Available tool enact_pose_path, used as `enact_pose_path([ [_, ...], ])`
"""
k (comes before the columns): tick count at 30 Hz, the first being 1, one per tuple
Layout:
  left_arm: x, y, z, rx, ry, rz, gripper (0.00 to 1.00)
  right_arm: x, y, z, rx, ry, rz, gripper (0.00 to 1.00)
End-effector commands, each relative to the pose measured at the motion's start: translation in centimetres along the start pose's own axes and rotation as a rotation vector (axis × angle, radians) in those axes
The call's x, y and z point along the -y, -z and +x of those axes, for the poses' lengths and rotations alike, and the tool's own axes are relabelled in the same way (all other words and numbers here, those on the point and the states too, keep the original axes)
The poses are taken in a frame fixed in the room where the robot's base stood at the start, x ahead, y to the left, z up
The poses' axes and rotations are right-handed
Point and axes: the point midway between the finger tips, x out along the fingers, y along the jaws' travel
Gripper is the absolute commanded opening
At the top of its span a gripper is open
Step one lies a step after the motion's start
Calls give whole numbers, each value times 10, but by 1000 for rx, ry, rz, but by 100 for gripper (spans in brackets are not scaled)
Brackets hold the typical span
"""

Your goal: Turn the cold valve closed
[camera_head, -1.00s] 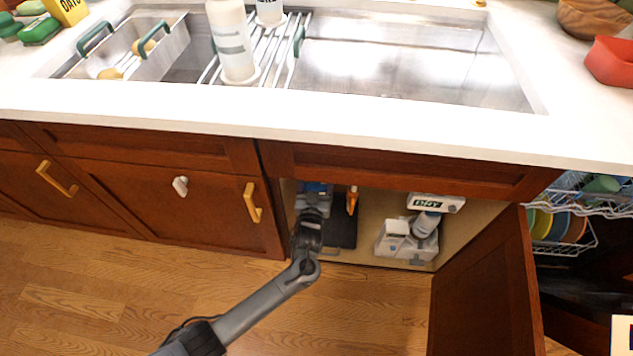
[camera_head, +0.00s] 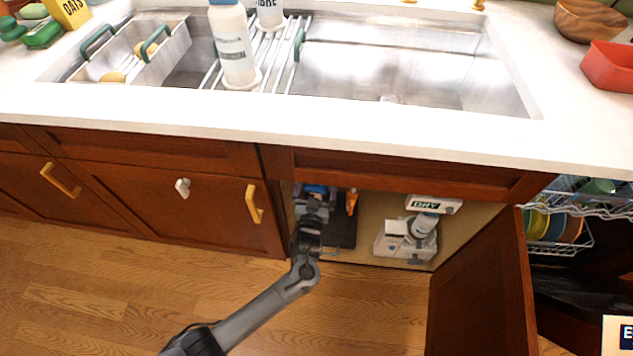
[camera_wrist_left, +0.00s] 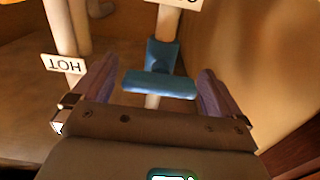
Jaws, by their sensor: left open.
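A blue valve with a crosswise bar handle (camera_wrist_left: 160,85) sits on a pale pipe in the left wrist view. My left gripper (camera_wrist_left: 157,73) is open, with one finger on each side of the handle and visible gaps between. In the head view my left gripper (camera_head: 313,202) reaches into the open cabinet under the sink, and a bit of the blue handle (camera_head: 318,188) shows just beyond it. A white tag on the pipe above the valve is cut off, so I cannot read it. My right gripper is not in view.
A pipe with a HOT tag (camera_wrist_left: 63,64) stands left of the valve in the wrist view. An orange handle (camera_head: 352,201) hangs right of my gripper. A white device (camera_head: 408,240) stands further right in the cabinet. The open cabinet door (camera_head: 482,290) bounds the right side.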

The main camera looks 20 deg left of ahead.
Motion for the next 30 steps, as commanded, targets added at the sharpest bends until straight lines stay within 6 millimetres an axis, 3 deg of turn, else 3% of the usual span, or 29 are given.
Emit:
enact_pose_path([
  [6,0,4,-39,4,0,-2,100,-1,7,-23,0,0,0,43],
  [15,0,2,-81,2,1,0,100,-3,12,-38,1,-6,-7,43],
  [30,0,0,-92,0,0,0,100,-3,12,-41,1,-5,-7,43],
])
